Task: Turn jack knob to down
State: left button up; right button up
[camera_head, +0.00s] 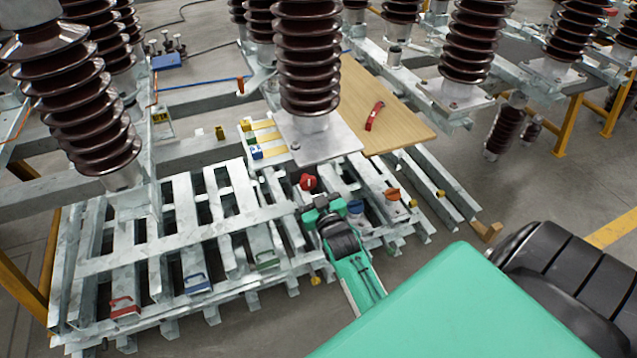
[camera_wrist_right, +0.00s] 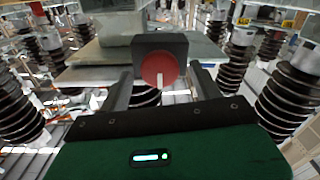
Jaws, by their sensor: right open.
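A round red knob (camera_head: 308,182) with a white mark sits on the steel frame in the head view. In the right wrist view the red knob (camera_wrist_right: 158,70) is on a dark square block (camera_wrist_right: 174,42), and its white mark points down in the picture. My right gripper (camera_head: 320,203) is open just in front of the knob. In the wrist view its two fingers (camera_wrist_right: 162,82) stand left and right of the knob, with a gap on each side. Whether they reach around it in depth is hard to tell. My left gripper is not in view.
An orange knob (camera_head: 391,194) and a blue one (camera_head: 356,207) sit right of my right gripper. Tall brown ribbed insulators (camera_head: 308,60) rise close behind. A wooden board (camera_head: 400,115) with a red handle (camera_head: 374,115) lies at the back. Slatted steel frames (camera_head: 180,230) fill the left.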

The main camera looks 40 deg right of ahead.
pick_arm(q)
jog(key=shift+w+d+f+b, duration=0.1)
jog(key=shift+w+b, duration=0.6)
pick_arm(e)
jog(key=v, duration=1.3)
jog(key=shift+s, duration=0.2)
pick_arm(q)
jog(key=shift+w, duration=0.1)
pick_arm(e)
jog(key=shift+a, duration=0.1)
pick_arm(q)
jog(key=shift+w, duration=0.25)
